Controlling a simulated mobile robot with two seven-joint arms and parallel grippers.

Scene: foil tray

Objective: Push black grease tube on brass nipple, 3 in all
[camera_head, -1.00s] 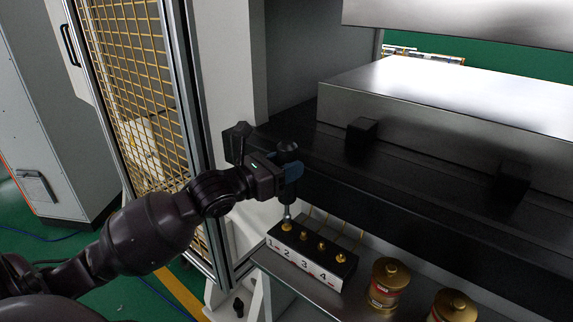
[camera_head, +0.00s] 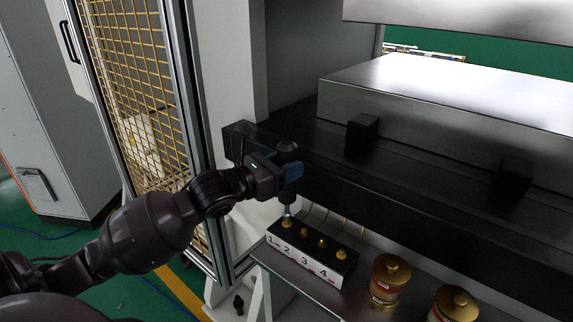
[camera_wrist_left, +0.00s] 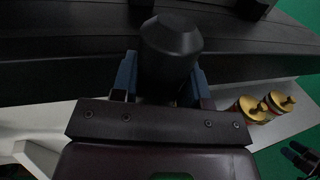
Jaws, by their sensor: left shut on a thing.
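The black grease tube (camera_head: 288,148) stands upright in my left gripper (camera_head: 289,180), whose blue fingers are shut around it. In the left wrist view the tube (camera_wrist_left: 171,48) sits between the two fingers. Its silver lower end is at the first brass nipple (camera_head: 286,223), on the position marked 1 of the black block; it seems to touch, but the exact contact is too small to tell. The other brass nipples (camera_head: 321,243) stand uncovered on the block (camera_head: 300,257). A dark shape at the lower right of the left wrist view may be my right gripper; its state is unclear.
Two brass-lidded cans (camera_head: 389,281) stand on the metal shelf (camera_head: 331,300) right of the block. A black machine ledge (camera_head: 400,192) runs close behind the tube. A yellow mesh guard (camera_head: 135,90) stands at the left.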

